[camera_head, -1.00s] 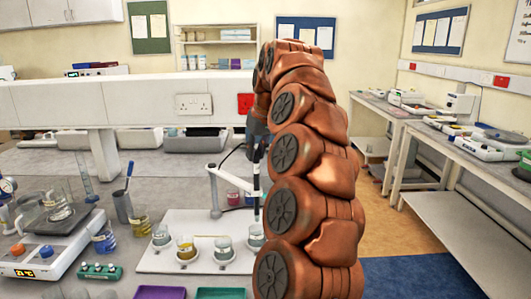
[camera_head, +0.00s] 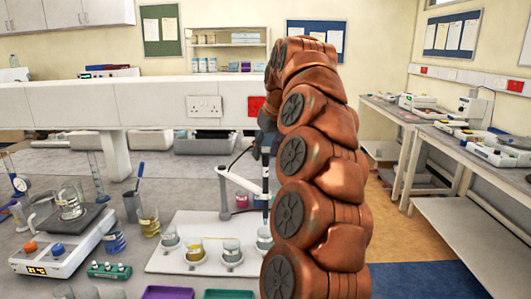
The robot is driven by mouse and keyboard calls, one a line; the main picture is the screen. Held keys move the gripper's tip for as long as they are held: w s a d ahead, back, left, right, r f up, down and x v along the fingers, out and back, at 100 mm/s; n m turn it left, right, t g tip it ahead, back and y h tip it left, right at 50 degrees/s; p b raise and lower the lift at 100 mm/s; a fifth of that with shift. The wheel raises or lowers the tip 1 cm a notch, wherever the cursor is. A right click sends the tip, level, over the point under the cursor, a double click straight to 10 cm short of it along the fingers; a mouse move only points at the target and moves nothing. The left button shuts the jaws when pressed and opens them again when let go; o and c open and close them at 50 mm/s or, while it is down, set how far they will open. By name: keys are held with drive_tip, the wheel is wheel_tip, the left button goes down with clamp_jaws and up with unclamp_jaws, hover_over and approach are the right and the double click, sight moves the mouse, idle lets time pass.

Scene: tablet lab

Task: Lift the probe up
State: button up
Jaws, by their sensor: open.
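The probe (camera_head: 265,186) is a thin upright stick with dark and pale bands. It stands at the end of a white stand arm (camera_head: 241,181), over the right part of a white tray (camera_head: 205,222). A dark cable loops from near its top. My gripper (camera_head: 267,152) is at the upper end of the probe, open. My copper-coloured arm covers much of it, so I cannot tell whether the fingers touch the probe. Several small beakers stand in the tray, and the rightmost beaker (camera_head: 264,238) is below the probe, partly hidden by my arm.
A hotplate (camera_head: 65,243) with a glass beaker stands at the left, with more glassware beside it. A green rack (camera_head: 108,270) sits in front. A white shelf unit (camera_head: 160,103) with sockets crosses behind. A side bench (camera_head: 440,130) with instruments is at the right.

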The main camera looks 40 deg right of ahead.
drive_tip(key=v, duration=0.4)
drive_tip(key=shift+s, duration=0.2)
drive_tip(key=s+a, duration=0.2)
drive_tip(key=s, duration=0.9)
drive_tip(key=shift+s, duration=0.15)
idle(0.5)
drive_tip(key=shift+f, duration=0.1)
drive_tip(key=shift+a, duration=0.1)
idle(0.4)
